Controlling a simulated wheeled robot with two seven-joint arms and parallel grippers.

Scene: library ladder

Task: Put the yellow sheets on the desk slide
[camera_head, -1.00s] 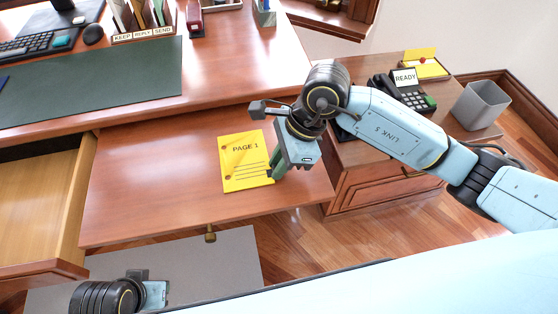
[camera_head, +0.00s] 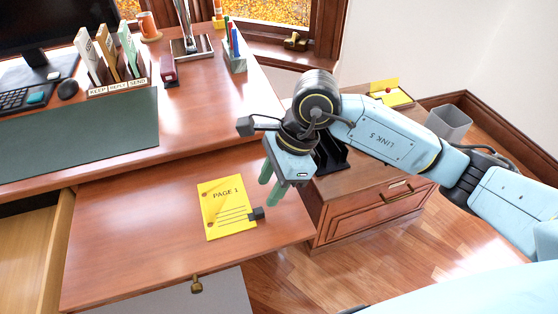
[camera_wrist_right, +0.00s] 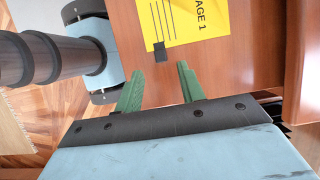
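A yellow sheet marked "PAGE 1" (camera_head: 228,205) lies flat on the pulled-out desk slide (camera_head: 120,245); it also shows in the right wrist view (camera_wrist_right: 175,18). A small black block, perhaps a clip (camera_head: 257,213), sits at its lower right edge. My right gripper (camera_head: 269,186) is just right of the sheet, apart from it. Its green fingers are spread and empty in the right wrist view (camera_wrist_right: 160,78), facing the black block.
More yellow paper (camera_head: 398,97) with a red item lies on the low cabinet (camera_head: 375,205) at right, beside a grey bin (camera_head: 449,122). The desktop holds a KEEP/REPLY/SEND sorter (camera_head: 118,85), stapler, pen holder and keyboard. An open drawer (camera_head: 30,255) is left. The slide's left part is bare.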

